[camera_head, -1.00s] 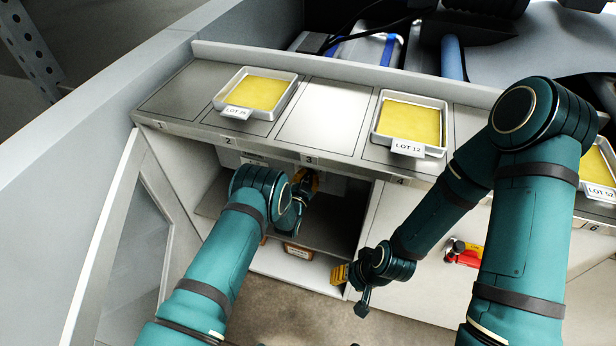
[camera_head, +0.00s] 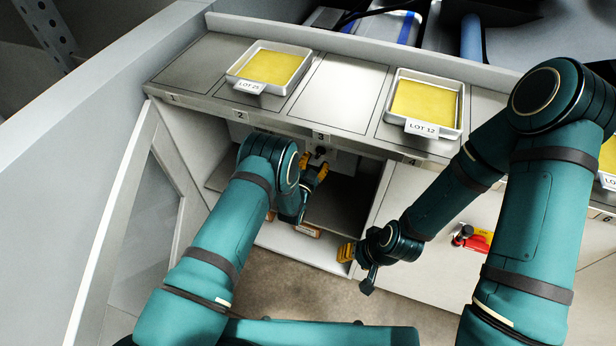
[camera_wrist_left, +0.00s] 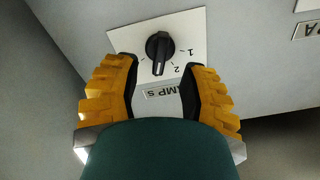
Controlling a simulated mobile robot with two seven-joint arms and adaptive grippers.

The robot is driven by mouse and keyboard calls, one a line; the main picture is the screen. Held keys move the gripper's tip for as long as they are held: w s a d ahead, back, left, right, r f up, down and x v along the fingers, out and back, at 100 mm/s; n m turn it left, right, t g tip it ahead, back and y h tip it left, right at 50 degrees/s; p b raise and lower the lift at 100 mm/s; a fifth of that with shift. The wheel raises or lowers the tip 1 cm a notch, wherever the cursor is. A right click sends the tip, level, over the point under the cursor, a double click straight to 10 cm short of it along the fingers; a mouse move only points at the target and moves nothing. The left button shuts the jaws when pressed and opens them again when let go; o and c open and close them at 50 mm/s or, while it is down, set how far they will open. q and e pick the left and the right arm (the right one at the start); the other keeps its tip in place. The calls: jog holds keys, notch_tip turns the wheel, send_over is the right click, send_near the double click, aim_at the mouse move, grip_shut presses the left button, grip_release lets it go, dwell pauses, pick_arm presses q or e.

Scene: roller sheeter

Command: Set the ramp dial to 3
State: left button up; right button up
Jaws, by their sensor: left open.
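The ramp dial is a black knob (camera_wrist_left: 160,47) on a white plate with the numbers 1 and 2 visible in the left wrist view. A pale mark on the knob points toward the bottom of that view, close to the 2. A label partly reading "AMP s" (camera_wrist_left: 160,92) is beside it. The dial also shows small under the counter in the head view (camera_head: 320,152). My left gripper (camera_head: 313,169) is open, its yellow fingers on either side of the dial and apart from it. My right gripper (camera_head: 347,252) is lower right, its jaw opening unclear.
The counter (camera_head: 342,95) has numbered bays; a LOT 25 tray (camera_head: 231,77) and a LOT 12 tray (camera_head: 459,108) hold yellow sheets. The open compartment (camera_head: 345,205) below is bounded by cabinet walls.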

pick_arm(q)
jog(key=v, duration=0.8)
jog(key=shift+r, duration=0.1)
dwell(0.5)
jog(key=s+a+f+n+g+y, duration=0.2)
jog(key=s+a+n+g+y, duration=0.1)
jog(key=s+a+n+g, duration=0.35)
jog(key=s+r+n+g+h, duration=0.1)
jog(key=s+r+n+g, duration=0.2)
jog(key=s+g, duration=0.6)
jog(key=s+r, duration=0.2)
jog(key=s, duration=0.8)
jog(key=shift+w+d, duration=0.1)
